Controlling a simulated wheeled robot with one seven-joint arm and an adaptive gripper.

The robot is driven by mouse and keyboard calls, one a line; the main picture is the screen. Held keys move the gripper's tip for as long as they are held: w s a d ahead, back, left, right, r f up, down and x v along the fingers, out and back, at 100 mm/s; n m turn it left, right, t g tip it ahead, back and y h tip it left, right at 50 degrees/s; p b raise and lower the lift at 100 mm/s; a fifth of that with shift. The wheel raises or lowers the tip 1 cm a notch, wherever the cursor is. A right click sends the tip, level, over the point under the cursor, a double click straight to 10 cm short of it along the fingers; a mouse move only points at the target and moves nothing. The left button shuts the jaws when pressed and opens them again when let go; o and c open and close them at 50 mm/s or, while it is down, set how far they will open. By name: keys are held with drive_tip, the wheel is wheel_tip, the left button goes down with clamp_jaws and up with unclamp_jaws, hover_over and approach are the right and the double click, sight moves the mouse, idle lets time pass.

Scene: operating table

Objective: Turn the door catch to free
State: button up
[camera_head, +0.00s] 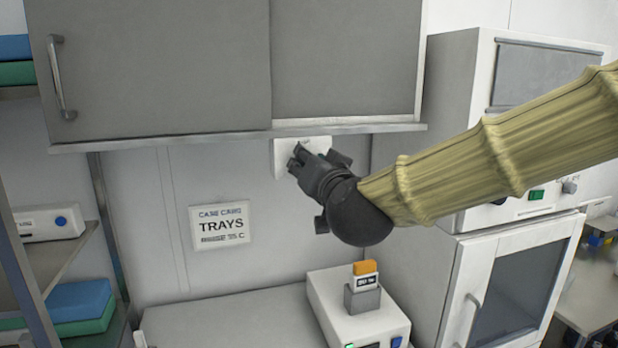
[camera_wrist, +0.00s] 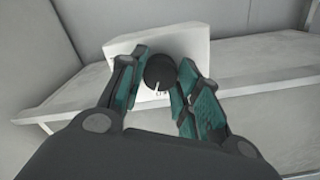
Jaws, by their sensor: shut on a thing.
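The door catch is a round dark knob (camera_wrist: 160,72) with a pale pointer line, mounted on a white plate (camera_wrist: 195,42) below the wall cabinet. In the wrist view the line points down and slightly left, towards small lettering that is too small to read. My gripper (camera_wrist: 158,82) has its teal-padded fingers on both sides of the knob and is shut on it. In the head view my gripper (camera_head: 297,158) reaches the white plate (camera_head: 285,150) from the right, and it hides the knob there.
The grey wall cabinet (camera_head: 160,60) hangs just above, with a bottom ledge (camera_head: 235,136). A TRAYS sign (camera_head: 220,225) is on the wall at left. A white device (camera_head: 330,300) with an orange-topped block stands below. A tall white unit (camera_head: 455,90) stands at right, behind my arm.

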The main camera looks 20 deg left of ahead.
drive_tip(key=shift+m+b, duration=5.1)
drive_tip(key=shift+m, duration=1.2)
drive_tip(key=o, duration=1.1)
drive_tip(key=shift+c, duration=0.2)
drive_tip(key=v, duration=1.2)
